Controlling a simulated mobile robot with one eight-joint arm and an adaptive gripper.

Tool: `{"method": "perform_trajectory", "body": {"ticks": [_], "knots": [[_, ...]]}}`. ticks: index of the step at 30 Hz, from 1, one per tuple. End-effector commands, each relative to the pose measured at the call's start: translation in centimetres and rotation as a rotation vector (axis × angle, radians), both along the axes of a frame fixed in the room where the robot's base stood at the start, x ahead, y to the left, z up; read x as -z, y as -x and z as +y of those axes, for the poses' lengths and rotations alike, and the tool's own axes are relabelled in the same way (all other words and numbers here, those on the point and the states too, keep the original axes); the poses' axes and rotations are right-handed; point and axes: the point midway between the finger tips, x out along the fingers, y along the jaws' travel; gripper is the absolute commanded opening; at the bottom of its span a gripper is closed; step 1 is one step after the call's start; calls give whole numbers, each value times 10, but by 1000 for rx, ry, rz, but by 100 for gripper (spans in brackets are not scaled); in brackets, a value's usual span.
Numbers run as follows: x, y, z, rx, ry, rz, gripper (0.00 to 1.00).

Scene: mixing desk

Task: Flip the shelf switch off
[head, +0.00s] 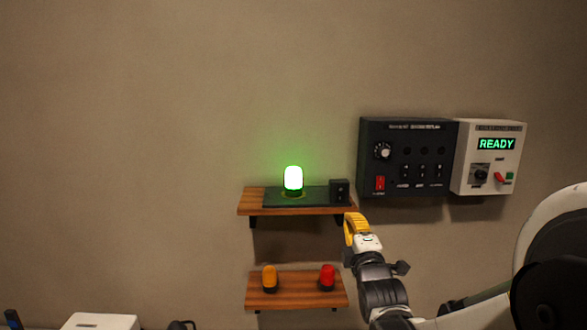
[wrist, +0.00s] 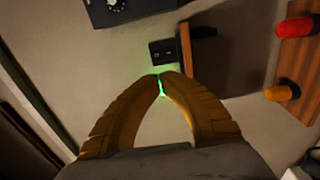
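The shelf switch is a small black box (head: 339,190) at the right end of the upper wooden shelf (head: 300,210). It also shows in the wrist view (wrist: 163,52), just beyond my fingertips. The position of its rocker is too small to tell. A lamp (head: 293,180) glows green on a dark plate to the left of the switch. My gripper (head: 350,217) has yellow fingers and is in front of the shelf's right end, below the switch in the picture. Its fingertips (wrist: 160,75) come together with nothing between them; they appear apart from the switch.
A black control panel (head: 408,157) and a white box reading READY (head: 490,157) hang on the wall to the right. A lower shelf (head: 297,291) holds an orange lamp (head: 270,278) and a red lamp (head: 327,277). The wall left of the shelves is clear.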

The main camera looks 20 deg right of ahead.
Motion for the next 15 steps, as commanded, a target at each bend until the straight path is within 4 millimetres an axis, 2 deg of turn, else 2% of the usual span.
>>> {"method": "perform_trajectory", "body": {"ticks": [3, 15], "knots": [[-8, 0, -3, 6, 26, -8, 0], [-8, -3, -3, 6, 29, -9, 0]]}}
